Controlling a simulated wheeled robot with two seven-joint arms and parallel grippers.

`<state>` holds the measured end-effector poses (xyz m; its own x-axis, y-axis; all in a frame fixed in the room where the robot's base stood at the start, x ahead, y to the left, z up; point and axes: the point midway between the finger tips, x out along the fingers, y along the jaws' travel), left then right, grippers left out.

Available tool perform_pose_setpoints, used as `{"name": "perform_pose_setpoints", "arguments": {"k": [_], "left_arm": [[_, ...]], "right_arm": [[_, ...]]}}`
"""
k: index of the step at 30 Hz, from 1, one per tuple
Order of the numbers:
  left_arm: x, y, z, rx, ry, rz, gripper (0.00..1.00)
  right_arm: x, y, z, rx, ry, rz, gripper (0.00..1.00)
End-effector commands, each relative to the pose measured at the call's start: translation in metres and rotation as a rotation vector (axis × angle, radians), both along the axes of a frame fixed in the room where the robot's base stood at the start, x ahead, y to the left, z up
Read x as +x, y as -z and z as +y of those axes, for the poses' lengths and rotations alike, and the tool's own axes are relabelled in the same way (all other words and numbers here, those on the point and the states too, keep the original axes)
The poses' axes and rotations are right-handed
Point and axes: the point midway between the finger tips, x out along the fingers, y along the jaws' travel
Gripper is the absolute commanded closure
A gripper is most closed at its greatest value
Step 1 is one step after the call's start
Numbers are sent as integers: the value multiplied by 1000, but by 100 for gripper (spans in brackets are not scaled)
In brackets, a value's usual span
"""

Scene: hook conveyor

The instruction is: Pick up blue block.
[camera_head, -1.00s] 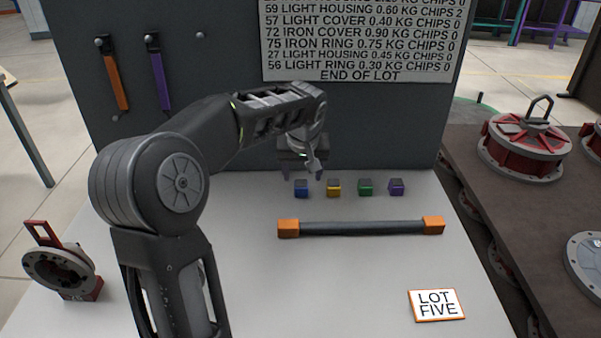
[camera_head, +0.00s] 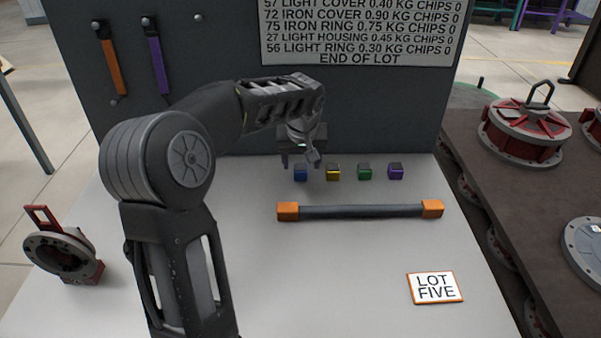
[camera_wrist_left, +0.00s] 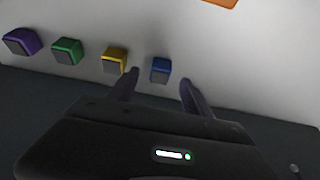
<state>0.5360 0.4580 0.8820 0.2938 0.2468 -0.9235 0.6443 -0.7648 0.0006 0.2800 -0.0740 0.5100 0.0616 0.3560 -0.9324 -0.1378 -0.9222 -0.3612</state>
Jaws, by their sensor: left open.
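The blue block (camera_head: 300,173) sits at the left end of a row of small blocks near the back of the white table. In the left wrist view the blue block (camera_wrist_left: 161,70) shows just beyond the fingers, roughly between their tips. My left gripper (camera_head: 301,164) is above and just behind the block with its fingers pointing down. The left wrist view shows the two fingers of my left gripper (camera_wrist_left: 158,78) apart with nothing held between them. I cannot tell the exact height of the fingertips above the block. My right gripper is not in view.
Yellow (camera_head: 334,172), green (camera_head: 365,172) and purple (camera_head: 395,171) blocks continue the row to the right. A dark bar with orange ends (camera_head: 360,211) lies in front. A dark panel (camera_head: 230,120) stands close behind. A "LOT FIVE" card (camera_head: 435,287) lies front right.

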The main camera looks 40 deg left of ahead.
Motion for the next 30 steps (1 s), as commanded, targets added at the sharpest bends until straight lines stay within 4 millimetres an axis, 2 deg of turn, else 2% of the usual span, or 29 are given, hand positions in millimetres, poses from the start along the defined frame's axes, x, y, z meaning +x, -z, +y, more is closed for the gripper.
{"name": "perform_pose_setpoints", "arguments": {"k": [9, 12, 30], "left_arm": [[10, 40, 11, -1, 0, 4, 42], [12, 46, 13, -1, 0, 2, 42], [13, 47, 13, -1, 0, 1, 42]], "right_arm": [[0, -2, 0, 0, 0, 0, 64], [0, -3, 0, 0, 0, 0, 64], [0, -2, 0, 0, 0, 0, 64]]}}
